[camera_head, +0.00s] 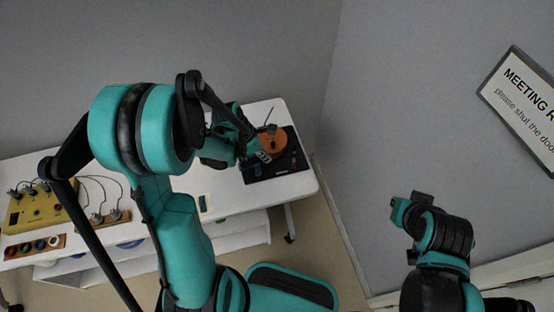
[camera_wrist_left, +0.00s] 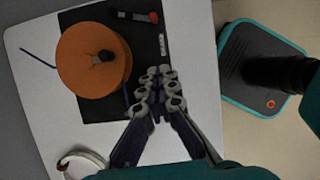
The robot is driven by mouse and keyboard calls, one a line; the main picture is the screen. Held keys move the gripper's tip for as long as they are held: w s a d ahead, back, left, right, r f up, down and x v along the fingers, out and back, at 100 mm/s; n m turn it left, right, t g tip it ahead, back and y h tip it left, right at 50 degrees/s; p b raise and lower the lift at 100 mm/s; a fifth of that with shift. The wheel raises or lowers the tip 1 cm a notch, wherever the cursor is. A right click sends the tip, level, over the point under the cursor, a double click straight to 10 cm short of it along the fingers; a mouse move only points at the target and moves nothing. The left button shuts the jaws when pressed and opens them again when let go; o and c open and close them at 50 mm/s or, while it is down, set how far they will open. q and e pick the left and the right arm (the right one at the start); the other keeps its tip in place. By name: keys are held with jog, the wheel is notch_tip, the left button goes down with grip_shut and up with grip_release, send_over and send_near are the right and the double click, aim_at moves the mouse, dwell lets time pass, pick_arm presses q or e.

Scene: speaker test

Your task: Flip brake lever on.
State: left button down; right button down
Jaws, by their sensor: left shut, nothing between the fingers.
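A black board (camera_head: 276,176) lies at the right end of the white table and carries a flat orange disc (camera_head: 272,143). The left wrist view shows the disc (camera_wrist_left: 88,62) larger, with a black knob on it. A small dark lever-like bar with a red end (camera_wrist_left: 140,16) sits at the board's far edge; I cannot tell for certain that it is the brake lever. My left gripper (camera_wrist_left: 158,84) is shut and empty, over the board beside the disc. It also shows in the head view (camera_head: 262,156), partly hidden by my arm.
The white table (camera_head: 235,186) has free room left of the board. A yellow box (camera_head: 38,212) with knobs and cables stands at its left end. A white ring (camera_wrist_left: 82,158) lies near the board. Walls close in behind and at right, with a sign (camera_head: 522,98).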

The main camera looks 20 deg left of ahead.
aim_at(294, 160)
pick_arm(q)
jog(key=b+x, duration=0.3)
jog(key=x, duration=0.6)
jog(key=shift+a, duration=0.15)
jog(key=w+d, duration=0.1)
jog(key=d+b, duration=0.1)
jog(key=shift+w+d+f, duration=0.2)
jog(key=shift+w+d, duration=0.15)
jog(key=shift+w, duration=0.05)
jog(key=shift+w+d, duration=0.35)
jog(key=shift+d, duration=0.05)
jog(key=shift+r, duration=0.1)
